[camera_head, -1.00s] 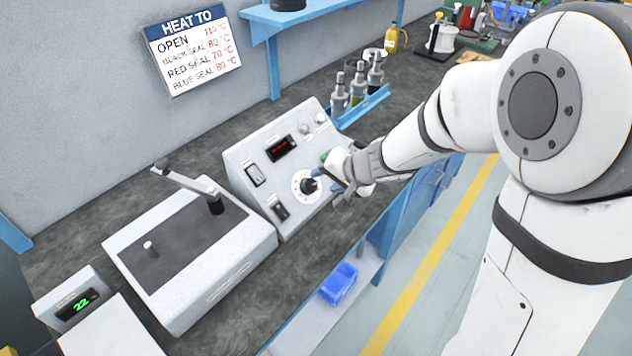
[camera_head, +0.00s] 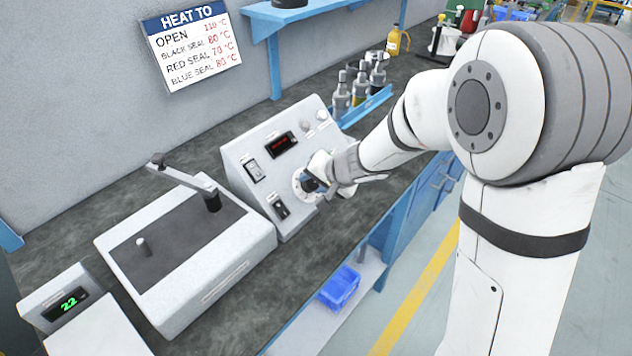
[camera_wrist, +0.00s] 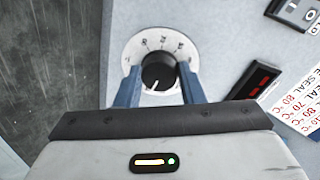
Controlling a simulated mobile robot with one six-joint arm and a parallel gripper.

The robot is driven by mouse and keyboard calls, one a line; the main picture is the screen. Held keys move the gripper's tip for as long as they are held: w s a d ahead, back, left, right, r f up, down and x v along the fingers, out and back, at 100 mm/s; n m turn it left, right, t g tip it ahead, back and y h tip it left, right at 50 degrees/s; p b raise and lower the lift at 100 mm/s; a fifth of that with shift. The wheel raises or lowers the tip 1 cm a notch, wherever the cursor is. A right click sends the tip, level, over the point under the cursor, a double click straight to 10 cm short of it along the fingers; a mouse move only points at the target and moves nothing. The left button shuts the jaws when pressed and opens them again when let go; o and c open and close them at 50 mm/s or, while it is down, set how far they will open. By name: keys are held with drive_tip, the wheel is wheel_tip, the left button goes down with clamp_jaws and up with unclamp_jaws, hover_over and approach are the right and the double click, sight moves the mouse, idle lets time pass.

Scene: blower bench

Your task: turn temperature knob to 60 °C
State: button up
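The temperature knob (camera_wrist: 158,72) is black with a white pointer line, on a round white dial with markings too small to read surely. It sits on the sloped front of the grey control box (camera_head: 250,150). My gripper (camera_wrist: 160,88) is at the dial, its two blue fingers on either side of the knob. In the wrist view, small gaps seem to show between fingers and knob, so contact is unclear. In the head view my gripper (camera_head: 310,181) covers most of the knob. The red display (camera_head: 281,145) is lit, but its digits are unreadable.
A wall sign (camera_head: 193,45) lists heat temperatures. Left of the box stands a grey device (camera_head: 200,270) with a lever arm, and a small green readout (camera_head: 66,303) shows 22. Bottles (camera_head: 360,85) stand in a blue rack behind. A blue bin (camera_head: 339,287) sits below the bench.

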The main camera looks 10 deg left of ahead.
drive_tip(key=shift+c, duration=1.4)
drive_tip(key=shift+d, duration=0.2)
drive_tip(key=shift+c, duration=0.6)
drive_tip(key=shift+a, duration=0.15)
